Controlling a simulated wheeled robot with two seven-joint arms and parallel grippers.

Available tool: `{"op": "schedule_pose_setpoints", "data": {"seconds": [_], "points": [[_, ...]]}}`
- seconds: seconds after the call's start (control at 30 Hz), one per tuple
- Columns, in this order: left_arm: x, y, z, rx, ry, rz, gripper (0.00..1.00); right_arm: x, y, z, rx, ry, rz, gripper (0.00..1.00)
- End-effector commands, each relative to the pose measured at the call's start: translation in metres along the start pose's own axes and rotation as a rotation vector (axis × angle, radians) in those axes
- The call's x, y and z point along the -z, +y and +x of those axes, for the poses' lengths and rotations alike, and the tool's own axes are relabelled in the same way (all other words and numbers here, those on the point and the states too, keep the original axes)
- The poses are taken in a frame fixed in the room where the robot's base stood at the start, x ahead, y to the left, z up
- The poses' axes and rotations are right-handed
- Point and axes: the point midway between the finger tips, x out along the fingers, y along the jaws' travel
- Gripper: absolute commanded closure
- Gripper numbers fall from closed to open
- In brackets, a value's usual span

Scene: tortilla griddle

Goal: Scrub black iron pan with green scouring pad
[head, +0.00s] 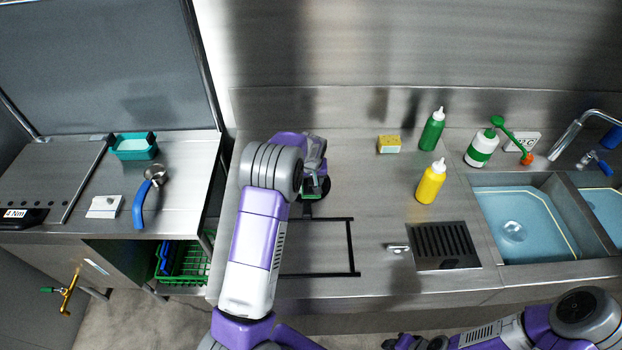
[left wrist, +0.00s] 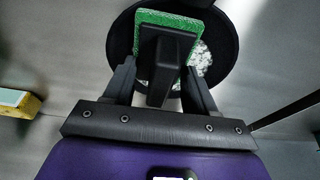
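The black iron pan (left wrist: 225,45) shows in the left wrist view as a dark round dish with whitish speckled residue (left wrist: 204,57) at its right. The green scouring pad (left wrist: 179,20), with a black grip block (left wrist: 165,55) on it, is over the pan. My left gripper (left wrist: 160,68) has its fingers on both sides of the block and appears closed on it. In the head view my left gripper (head: 314,160) is above the pan (head: 325,187) and hides most of it and the pad. My right gripper (head: 414,343) is low at the bottom edge, its fingers unclear.
A yellow sponge (head: 388,144), green bottle (head: 432,130), yellow bottle (head: 431,182) and white-green bottle (head: 481,148) stand right of the pan. A drain grate (head: 444,244) and sink (head: 525,222) lie farther right. A black outlined area (head: 330,262) on the counter is bare.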

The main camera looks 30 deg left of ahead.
Motion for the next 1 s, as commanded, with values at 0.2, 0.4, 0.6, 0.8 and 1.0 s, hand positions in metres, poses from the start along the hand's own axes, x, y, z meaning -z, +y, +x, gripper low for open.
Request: {"op": "schedule_pose_setpoints", "data": {"seconds": [0.2,0.4,0.6,0.8,1.0], "points": [[0.0,0.0,0.001,0.0,0.0,0.0,0.73,0.0,0.0,0.0,0.0,0.0,0.0,0.57],[0.003,0.0,0.002,0.0,0.001,0.0,0.73,0.0,0.0,0.001,0.0,0.0,0.0,0.57],[0.023,-0.001,0.009,0.0,0.001,-0.002,0.73,0.0,0.001,0.003,0.0,0.0,0.0,0.57],[0.042,0.0,0.015,0.001,0.001,-0.001,0.73,0.0,0.001,0.004,0.0,0.0,0.0,0.57],[0.047,0.0,0.017,0.0,-0.002,0.001,0.73,0.0,0.001,0.004,0.0,0.0,0.0,0.57]]}}
